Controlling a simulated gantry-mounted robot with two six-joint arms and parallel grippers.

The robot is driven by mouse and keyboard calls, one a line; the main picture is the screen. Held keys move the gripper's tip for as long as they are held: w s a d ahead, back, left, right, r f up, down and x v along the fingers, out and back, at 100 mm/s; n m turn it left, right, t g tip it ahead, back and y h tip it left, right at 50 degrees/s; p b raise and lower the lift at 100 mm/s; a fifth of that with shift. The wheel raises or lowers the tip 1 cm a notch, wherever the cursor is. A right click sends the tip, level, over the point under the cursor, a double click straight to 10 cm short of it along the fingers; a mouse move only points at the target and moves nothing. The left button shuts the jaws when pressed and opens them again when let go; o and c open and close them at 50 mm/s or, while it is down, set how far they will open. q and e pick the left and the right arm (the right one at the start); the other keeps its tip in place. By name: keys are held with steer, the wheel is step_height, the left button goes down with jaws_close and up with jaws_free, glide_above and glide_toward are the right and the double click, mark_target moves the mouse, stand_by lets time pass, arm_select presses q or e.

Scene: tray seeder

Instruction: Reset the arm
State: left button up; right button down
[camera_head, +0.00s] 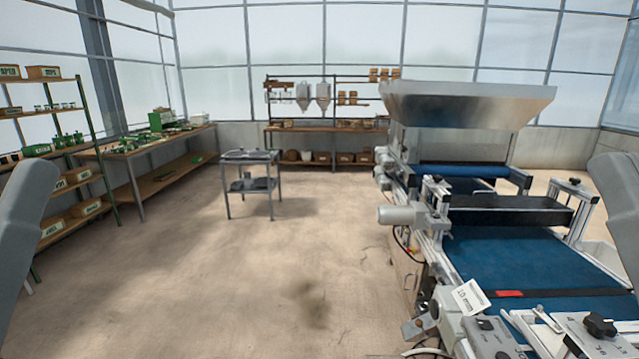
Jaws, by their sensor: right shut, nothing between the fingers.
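Only grey links of my two arms show, my left arm (20,235) at the left edge and my right arm (617,205) at the right edge. I make out no gripper fingers in this view. The tray seeder (465,105) stands on the right, with a wide metal hopper on top and a blue belt (525,262) running toward me. A white tag (470,297) reading "10 mm" is at the belt's near left corner.
A small grey cart (249,156) stands on the open floor. Green-framed shelves (80,178) and a long wooden bench (150,140) line the left. Another bench (325,129) stands at the back. The sandy floor (220,275) left of the seeder is clear.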

step_height(320, 180, up, 36)
steer(key=p, duration=3.3)
steer(key=shift+h, duration=0.3)
